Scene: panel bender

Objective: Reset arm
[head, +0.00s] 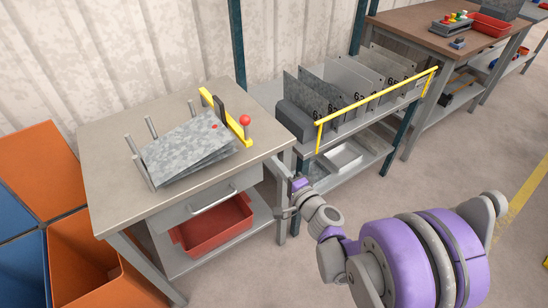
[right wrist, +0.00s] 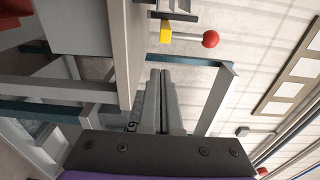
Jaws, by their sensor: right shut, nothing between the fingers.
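My right arm comes in from the lower right of the head view, with its purple and grey links bent. Its right gripper (head: 281,168) is beside the right front corner of the workbench (head: 105,185), just below the top. In the right wrist view the two grey fingers (right wrist: 160,98) are together, with nothing between them. The bench edge is to the left of the fingers there; I cannot tell how wide the gap is. My left gripper is in neither view.
On the bench are metal sheets (head: 185,148) on posts and a yellow bracket with a red-knobbed lever (head: 245,121). Right of it stands a rack with a yellow rail (head: 377,96) and upright numbered plates. Orange bins (head: 38,160) stand left. Floor is open front right.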

